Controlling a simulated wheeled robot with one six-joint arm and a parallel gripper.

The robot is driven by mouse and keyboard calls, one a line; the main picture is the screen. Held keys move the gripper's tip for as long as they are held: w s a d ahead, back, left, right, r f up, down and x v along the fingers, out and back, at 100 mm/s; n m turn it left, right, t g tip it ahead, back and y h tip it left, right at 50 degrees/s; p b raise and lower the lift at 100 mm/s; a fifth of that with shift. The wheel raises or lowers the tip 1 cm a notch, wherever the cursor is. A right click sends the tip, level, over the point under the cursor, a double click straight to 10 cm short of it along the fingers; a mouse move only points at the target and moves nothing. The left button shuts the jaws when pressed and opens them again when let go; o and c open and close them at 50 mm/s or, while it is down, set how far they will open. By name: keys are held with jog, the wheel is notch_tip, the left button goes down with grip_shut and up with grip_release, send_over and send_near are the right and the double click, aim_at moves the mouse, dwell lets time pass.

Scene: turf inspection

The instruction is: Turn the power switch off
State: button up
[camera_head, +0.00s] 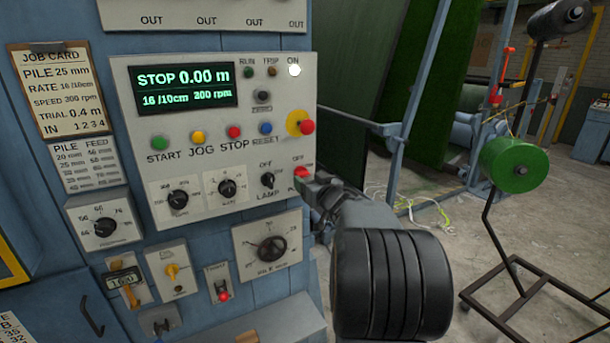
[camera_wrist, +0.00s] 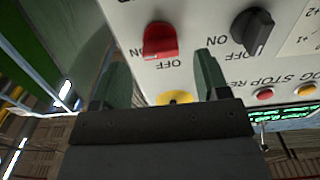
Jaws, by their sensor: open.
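The power switch is a red knob (camera_head: 301,172) at the lower right of the grey control panel (camera_head: 140,112), with OFF printed above it. In the wrist view, which is upside down, the red knob (camera_wrist: 160,40) has OFF below it and ON to its left. It looks turned sideways along the ON direction, but its pointer is hard to make out. My gripper (camera_head: 312,190) is close to the panel, beside the knob. In the wrist view my gripper (camera_wrist: 160,80) is open, its two fingers spread around the knob's line, with nothing between them.
A black lamp knob (camera_head: 267,180) sits just left of the power switch. A red emergency button (camera_head: 306,127) on a yellow plate is above it. The white ON light (camera_head: 294,70) glows and the display (camera_head: 185,87) reads STOP. A green reel (camera_head: 515,164) stands on the right.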

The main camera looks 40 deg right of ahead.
aim_at(305, 176)
jog(key=shift+w+d, duration=0.2)
jog(key=shift+w, duration=1.6)
jog(key=shift+c, duration=0.5)
jog(key=c, duration=0.8)
